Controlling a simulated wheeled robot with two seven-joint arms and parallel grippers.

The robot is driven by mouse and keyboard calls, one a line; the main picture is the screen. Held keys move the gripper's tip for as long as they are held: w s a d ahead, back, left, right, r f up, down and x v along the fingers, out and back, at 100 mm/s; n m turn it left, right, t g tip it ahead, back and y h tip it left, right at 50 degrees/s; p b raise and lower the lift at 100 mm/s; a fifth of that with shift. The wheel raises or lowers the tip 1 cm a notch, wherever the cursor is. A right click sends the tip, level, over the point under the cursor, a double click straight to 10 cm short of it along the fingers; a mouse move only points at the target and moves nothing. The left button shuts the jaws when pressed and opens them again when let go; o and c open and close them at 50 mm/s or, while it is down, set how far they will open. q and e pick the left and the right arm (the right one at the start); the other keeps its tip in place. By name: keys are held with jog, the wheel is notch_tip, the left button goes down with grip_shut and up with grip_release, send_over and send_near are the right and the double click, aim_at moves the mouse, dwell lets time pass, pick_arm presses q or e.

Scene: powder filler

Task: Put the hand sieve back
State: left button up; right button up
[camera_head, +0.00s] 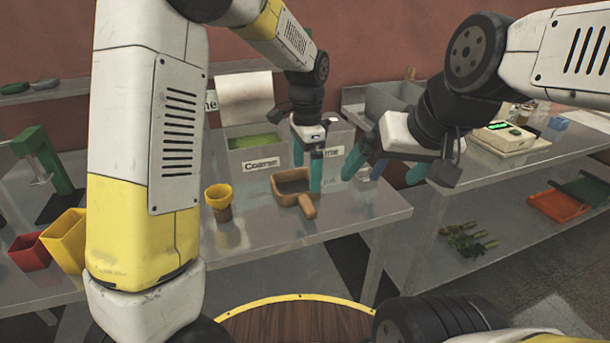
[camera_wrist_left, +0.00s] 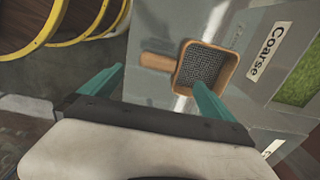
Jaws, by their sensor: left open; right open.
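The hand sieve (camera_head: 291,186) has an orange-brown frame with a short handle and a dark mesh. It rests on the metal table in front of the bin labelled Coarse, handle toward the table's front edge. It also shows in the left wrist view (camera_wrist_left: 203,68). My left gripper (camera_head: 307,180) is open above the sieve, its teal fingers apart; in the left wrist view (camera_wrist_left: 155,85) one fingertip overlaps the sieve's frame, and I cannot tell whether they touch. My right gripper (camera_head: 385,175) is open and empty, right of the sieve near the table's right side.
The Coarse bin (camera_head: 253,158) holds green material and stands behind the sieve. A yellow-brown cup (camera_head: 220,201) stands left of the sieve. Red (camera_head: 29,252) and yellow (camera_head: 66,240) containers sit farther left. A second table with a scale (camera_head: 508,136) is at the right.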

pick_arm(q)
jog(key=s+a+r+n+t+h, duration=0.2)
jog(key=s+a+r+n+t, duration=0.1)
jog(key=s+a+r+n, duration=0.55)
jog(key=s+a+r+n+t, duration=0.3)
jog(key=s+a+n, duration=0.2)
jog(key=s, duration=0.7)
jog(key=shift+a+r, duration=0.3)
jog(key=shift+a, duration=1)
